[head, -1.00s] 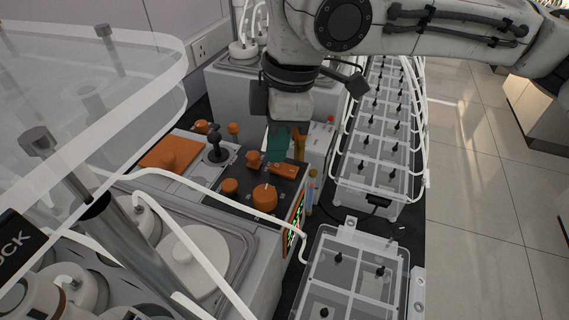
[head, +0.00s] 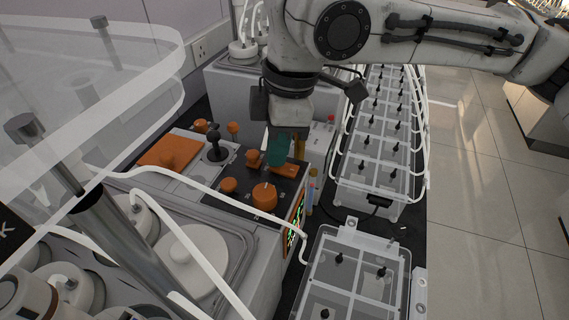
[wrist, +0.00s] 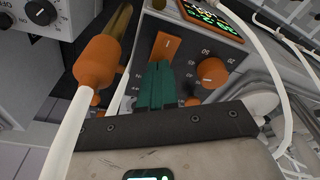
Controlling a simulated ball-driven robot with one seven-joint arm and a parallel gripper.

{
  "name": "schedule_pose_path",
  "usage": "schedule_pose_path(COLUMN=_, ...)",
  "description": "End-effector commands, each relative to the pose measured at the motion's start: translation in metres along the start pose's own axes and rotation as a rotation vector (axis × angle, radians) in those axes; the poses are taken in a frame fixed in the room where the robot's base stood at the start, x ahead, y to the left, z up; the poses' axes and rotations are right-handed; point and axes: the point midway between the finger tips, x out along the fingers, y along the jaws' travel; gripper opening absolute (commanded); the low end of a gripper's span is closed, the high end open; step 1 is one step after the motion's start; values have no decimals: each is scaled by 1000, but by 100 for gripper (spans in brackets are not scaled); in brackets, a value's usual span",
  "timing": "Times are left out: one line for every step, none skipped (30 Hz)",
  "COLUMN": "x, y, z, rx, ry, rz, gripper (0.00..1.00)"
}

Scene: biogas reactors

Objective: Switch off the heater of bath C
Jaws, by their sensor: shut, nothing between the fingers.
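A control panel (head: 246,199) with orange controls stands on the front of a bath. It has an orange rocker switch (head: 284,170), which shows in the wrist view (wrist: 165,48) with a white mark on it. A large orange dial (head: 264,197) with a number scale sits beside it, also in the wrist view (wrist: 211,73). A lit display (head: 296,222) is on the panel's side face. My gripper (head: 279,153) has teal fingers, shut and empty, just above the panel by the switch. The fingers (wrist: 155,86) partly overlap the switch's lower end; contact cannot be told. No bath letter is legible.
An orange fitting (wrist: 97,62) with a white hose is close to the left of my fingers in the wrist view. A white tube (head: 215,199) crosses in front of the panel. Clear lidded boxes (head: 350,270) stand to the right.

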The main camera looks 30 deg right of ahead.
Motion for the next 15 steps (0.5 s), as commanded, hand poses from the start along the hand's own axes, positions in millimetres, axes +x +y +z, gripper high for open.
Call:
schedule_pose_path(x=1, y=0, z=0, rx=0, ry=0, rz=0, gripper=0)
schedule_pose_path(x=2, y=0, z=0, rx=0, ry=0, rz=0, gripper=0)
schedule_pose_path(x=2, y=0, z=0, rx=0, ry=0, rz=0, gripper=0)
schedule_pose_path(x=3, y=0, z=0, rx=0, ry=0, rz=0, gripper=0)
schedule_pose_path(x=3, y=0, z=0, rx=0, ry=0, rz=0, gripper=0)
schedule_pose_path(x=4, y=0, z=0, rx=0, ry=0, rz=0, gripper=0)
schedule_pose_path(x=4, y=0, z=1, rx=0, ry=0, rz=0, gripper=0)
schedule_pose_path(x=4, y=0, z=1, rx=0, ry=0, rz=0, gripper=0)
schedule_pose_path(x=4, y=0, z=1, rx=0, ry=-1, rz=0, gripper=0)
schedule_pose_path(x=4, y=0, z=1, rx=0, ry=-1, rz=0, gripper=0)
schedule_pose_path(x=4, y=0, z=1, rx=0, ry=-1, rz=0, gripper=0)
schedule_pose_path(x=3, y=0, z=1, rx=0, ry=-1, rz=-1, gripper=0)
schedule_pose_path(x=2, y=0, z=0, rx=0, ry=-1, rz=-1, gripper=0)
schedule_pose_path(x=1, y=0, z=0, rx=0, ry=-1, rz=-1, gripper=0)
schedule_pose_path(x=-2, y=0, z=0, rx=0, ry=-1, rz=-1, gripper=0)
